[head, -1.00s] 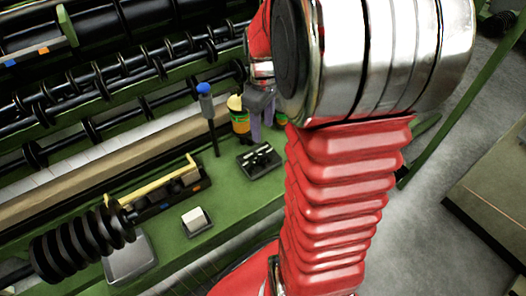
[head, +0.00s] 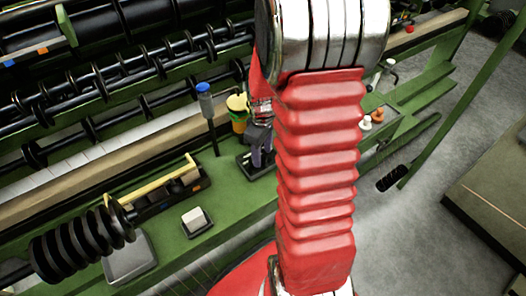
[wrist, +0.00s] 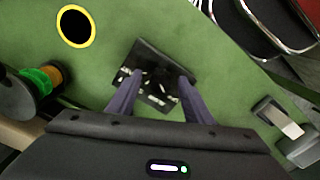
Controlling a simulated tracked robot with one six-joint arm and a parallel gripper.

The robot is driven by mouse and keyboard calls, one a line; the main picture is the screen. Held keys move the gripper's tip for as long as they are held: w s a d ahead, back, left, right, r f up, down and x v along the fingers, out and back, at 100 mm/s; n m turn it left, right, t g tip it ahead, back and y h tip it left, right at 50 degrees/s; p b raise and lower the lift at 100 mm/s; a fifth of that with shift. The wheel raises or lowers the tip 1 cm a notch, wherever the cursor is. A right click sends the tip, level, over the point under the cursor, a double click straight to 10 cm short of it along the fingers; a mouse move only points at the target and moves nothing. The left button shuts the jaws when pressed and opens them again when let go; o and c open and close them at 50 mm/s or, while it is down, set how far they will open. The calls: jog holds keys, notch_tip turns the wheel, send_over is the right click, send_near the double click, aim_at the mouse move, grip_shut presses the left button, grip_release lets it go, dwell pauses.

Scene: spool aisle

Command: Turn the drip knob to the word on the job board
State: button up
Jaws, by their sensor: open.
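A black square plate with white marks (wrist: 152,62) sits on the green bench and looks like the drip knob's dial; the marks are too small and blurred to read. It also shows in the head view (head: 247,168), partly hidden by my gripper. My gripper (wrist: 158,84) is open and empty, its two purple-grey fingers reaching down over the plate, one toward each side. In the head view my gripper (head: 262,158) is right above the plate; I cannot tell whether it touches. A knob is not clearly distinguishable. I cannot make out a job board with a word.
A blue-topped post (head: 205,98) and a yellow-topped container (head: 238,112) stand close behind the plate. A block with a pale top (head: 196,219) and black discs on a rod (head: 80,240) are to the left. Small orange and white pieces (head: 377,115) stand right of my arm.

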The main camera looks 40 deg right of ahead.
jog(key=shift+c, duration=0.7)
jog(key=c, duration=0.9)
jog(key=shift+d, duration=0.15)
